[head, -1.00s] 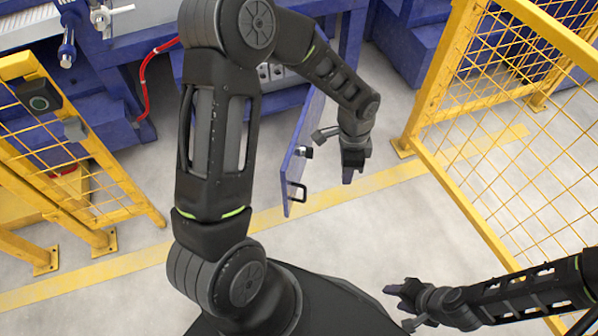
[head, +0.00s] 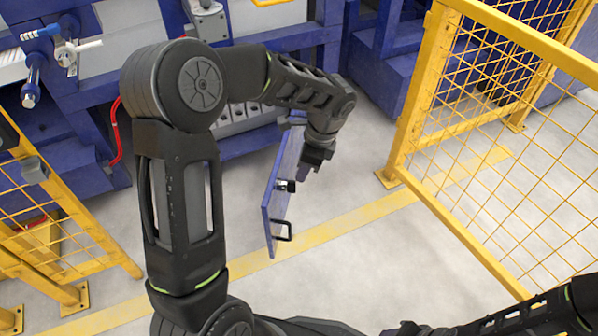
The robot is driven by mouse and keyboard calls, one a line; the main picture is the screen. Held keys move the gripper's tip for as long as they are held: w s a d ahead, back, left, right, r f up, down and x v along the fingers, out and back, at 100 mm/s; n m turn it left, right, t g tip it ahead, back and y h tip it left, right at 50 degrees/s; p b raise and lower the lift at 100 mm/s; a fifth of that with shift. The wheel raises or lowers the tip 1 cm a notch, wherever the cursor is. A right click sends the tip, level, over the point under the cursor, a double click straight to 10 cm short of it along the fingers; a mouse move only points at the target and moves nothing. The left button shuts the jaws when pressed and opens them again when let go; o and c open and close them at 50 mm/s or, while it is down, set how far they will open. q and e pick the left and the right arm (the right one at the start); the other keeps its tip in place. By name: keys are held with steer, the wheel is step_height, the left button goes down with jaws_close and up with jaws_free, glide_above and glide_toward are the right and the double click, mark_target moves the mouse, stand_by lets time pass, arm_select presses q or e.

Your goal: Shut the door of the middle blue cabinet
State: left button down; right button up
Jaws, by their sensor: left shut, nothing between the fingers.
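The blue cabinet door (head: 270,206) stands open, jutting out from the blue cabinet (head: 250,138) towards me. It has a black handle (head: 282,231) near its free edge and a dark latch on its right face. My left gripper (head: 312,166) is shut and empty, just to the right of the door's face; whether it touches the door I cannot tell. My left arm hides part of the cabinet and its opening. My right gripper (head: 405,329) is at the bottom edge, mostly cut off, so its jaws cannot be made out.
A yellow mesh fence (head: 470,130) stands on the right and another yellow fence (head: 62,215) on the left. Blue machinery with a red hose (head: 114,130) is at the back left. The grey floor (head: 350,265) with a yellow stripe is clear in the middle.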

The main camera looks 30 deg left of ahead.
arm_select(q)
steer(key=s+a+f+b, duration=0.2)
steer(key=a+f+b, duration=0.1)
steer(key=a+f, duration=0.2)
steer(key=x, duration=0.2)
steer(key=shift+f+b, duration=0.4)
arm_select(e)
steer(key=f, duration=0.3)
steer(key=w+f, duration=0.1)
steer(key=shift+d+f, duration=0.15)
steer(key=shift+d, duration=0.1)
arm_select(q)
steer(key=shift+w+a, duration=0.1)
